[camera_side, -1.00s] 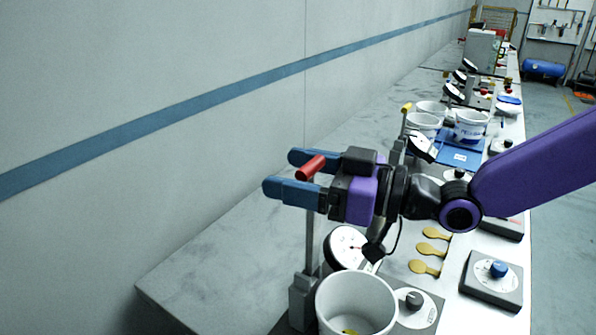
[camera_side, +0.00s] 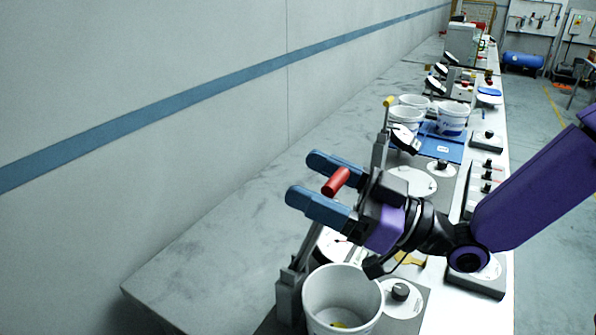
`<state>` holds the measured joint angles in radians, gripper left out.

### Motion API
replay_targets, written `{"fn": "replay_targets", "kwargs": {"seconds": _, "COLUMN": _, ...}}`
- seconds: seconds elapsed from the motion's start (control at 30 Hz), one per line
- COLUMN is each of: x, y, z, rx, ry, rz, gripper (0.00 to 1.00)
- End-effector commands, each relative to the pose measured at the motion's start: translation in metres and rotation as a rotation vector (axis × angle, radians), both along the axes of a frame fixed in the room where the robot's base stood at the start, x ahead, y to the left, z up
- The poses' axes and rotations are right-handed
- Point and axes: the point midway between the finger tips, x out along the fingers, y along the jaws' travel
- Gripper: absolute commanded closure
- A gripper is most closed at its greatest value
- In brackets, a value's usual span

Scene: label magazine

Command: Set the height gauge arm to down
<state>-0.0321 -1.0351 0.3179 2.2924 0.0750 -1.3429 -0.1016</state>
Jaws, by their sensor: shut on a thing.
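A grey metal lever arm (camera_side: 303,252) with a red handle (camera_side: 336,181) rises from a grey block (camera_side: 290,298) near the front of the bench. The lever leans to the right from its block. My gripper (camera_side: 311,177) has two blue fingers and is shut on the red handle, which lies between them. The middle of the lever is partly hidden behind the lower finger and my wrist. A second lever with a yellow handle (camera_side: 388,102) stands upright farther back. No label shows which lever is the height gauge arm.
A white cup (camera_side: 312,305) with something yellow inside stands just right of the lever's block. A round dial (camera_side: 330,243) is partly hidden behind my gripper. A grey knob (camera_side: 400,291) sits right of the cup. The bench left of the lever (camera_side: 215,268) is clear.

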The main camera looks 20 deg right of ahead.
Motion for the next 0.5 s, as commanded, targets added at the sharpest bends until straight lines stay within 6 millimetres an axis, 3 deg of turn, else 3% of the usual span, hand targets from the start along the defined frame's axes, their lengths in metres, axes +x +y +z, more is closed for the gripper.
{"fn": "replay_targets", "kwargs": {"seconds": 0.5, "x": -0.042, "y": -0.040, "z": -0.023, "rx": 0.069, "ry": -0.072, "rz": 0.005, "gripper": 0.81}}
